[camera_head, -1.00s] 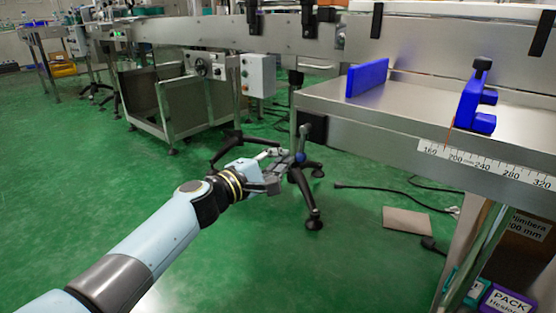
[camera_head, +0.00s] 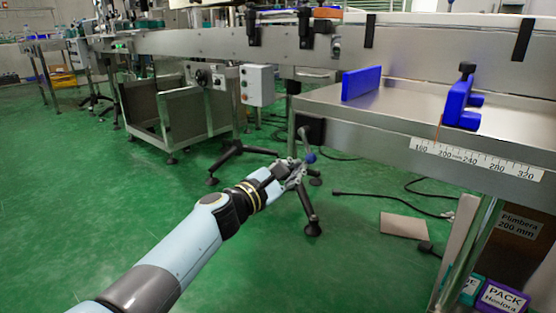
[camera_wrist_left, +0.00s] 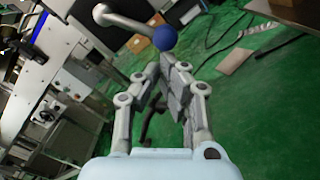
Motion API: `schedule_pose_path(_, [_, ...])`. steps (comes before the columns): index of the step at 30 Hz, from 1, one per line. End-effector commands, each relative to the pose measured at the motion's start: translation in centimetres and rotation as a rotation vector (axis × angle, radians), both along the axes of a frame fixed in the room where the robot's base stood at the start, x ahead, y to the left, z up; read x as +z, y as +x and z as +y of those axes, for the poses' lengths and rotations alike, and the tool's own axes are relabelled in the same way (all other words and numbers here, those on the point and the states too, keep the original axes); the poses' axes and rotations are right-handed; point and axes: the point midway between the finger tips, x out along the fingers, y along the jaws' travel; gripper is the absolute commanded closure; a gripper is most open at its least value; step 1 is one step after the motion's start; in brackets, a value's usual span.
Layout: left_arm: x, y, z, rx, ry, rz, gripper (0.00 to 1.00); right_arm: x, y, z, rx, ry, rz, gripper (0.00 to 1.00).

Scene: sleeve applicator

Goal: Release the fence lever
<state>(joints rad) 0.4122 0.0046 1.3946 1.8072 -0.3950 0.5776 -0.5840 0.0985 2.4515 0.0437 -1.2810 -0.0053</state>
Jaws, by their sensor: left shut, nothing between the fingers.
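The fence lever is a grey rod (camera_wrist_left: 125,23) with a blue ball knob (camera_wrist_left: 164,37), seen in the left wrist view just beyond the fingertips. In the head view the blue knob (camera_head: 310,157) hangs below the left corner of the steel table. My left gripper (camera_head: 297,168) is beside and slightly below the knob there. Its fingers (camera_wrist_left: 162,62) are shut and empty, apart from the knob as far as I can see. The blue fence plate (camera_head: 361,83) and a blue block with a black knob (camera_head: 462,101) stand on the table. My right gripper is not in view.
The steel table (camera_head: 400,108) carries a printed scale (camera_head: 475,158) on its front edge. A black-footed stand (camera_head: 312,212) is below the lever. A cardboard piece (camera_head: 404,225) and cables lie on the green floor, which is open at left.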

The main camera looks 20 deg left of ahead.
Motion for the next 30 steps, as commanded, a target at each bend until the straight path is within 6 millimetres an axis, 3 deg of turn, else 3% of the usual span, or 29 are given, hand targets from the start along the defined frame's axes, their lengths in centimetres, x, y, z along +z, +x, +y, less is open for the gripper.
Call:
schedule_pose_path(8, [0.7,-0.7,-2.0,-0.002,-0.250,0.087,1.00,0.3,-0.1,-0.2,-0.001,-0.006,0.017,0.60])
schedule_pose_path(30, [3.3,-1.8,-5.1,-0.001,-0.827,0.296,1.00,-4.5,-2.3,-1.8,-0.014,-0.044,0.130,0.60])
